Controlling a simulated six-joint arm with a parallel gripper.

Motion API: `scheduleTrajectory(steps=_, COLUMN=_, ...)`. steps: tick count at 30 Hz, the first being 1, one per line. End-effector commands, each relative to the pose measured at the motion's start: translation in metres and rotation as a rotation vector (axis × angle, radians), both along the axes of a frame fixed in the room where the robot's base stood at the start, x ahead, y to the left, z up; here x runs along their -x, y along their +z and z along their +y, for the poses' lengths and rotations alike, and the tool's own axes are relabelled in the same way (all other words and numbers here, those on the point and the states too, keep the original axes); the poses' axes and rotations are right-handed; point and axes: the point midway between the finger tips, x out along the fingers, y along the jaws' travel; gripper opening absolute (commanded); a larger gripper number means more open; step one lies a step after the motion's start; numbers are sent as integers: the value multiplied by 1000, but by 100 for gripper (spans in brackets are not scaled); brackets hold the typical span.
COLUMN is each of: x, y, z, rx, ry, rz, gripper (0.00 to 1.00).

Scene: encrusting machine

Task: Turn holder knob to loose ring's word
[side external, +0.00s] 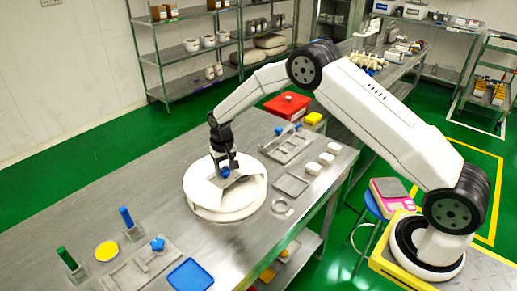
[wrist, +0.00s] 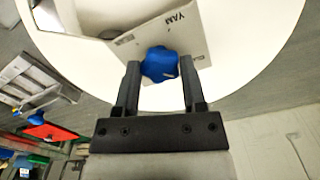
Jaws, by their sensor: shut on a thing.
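A blue lobed knob (wrist: 160,64) sits on a grey plate (wrist: 128,40) on top of the round white housing (side external: 205,207). The plate shows the word YAM, upside down, beyond the knob in the wrist view; another word at its right edge is not readable. My gripper (side external: 225,170) points down over the housing. In the wrist view my gripper (wrist: 161,68) is shut on the knob, one finger on each side. A loose grey ring (side external: 282,206) lies flat on the steel table right of the housing; I cannot read any word on it.
White blocks (side external: 312,168) and grey trays (side external: 291,184) lie to the right on the table. A red box (side external: 287,105) is behind. Blue and green handled tools (side external: 126,217), a yellow dish (side external: 106,251) and a blue tray (side external: 190,275) are at the front left.

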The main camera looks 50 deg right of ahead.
Motion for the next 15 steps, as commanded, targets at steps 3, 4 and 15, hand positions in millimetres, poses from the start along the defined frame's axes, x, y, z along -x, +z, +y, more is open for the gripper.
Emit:
scheduleTrajectory(steps=3, x=0, y=1, z=1, rx=-1, ry=1, rz=-1, gripper=0)
scheduleTrajectory(steps=4, x=0, y=1, z=1, rx=-1, ry=1, rz=-1, gripper=0)
scheduleTrajectory(steps=15, x=0, y=1, z=1, rx=-1, ry=39, rz=0, gripper=0)
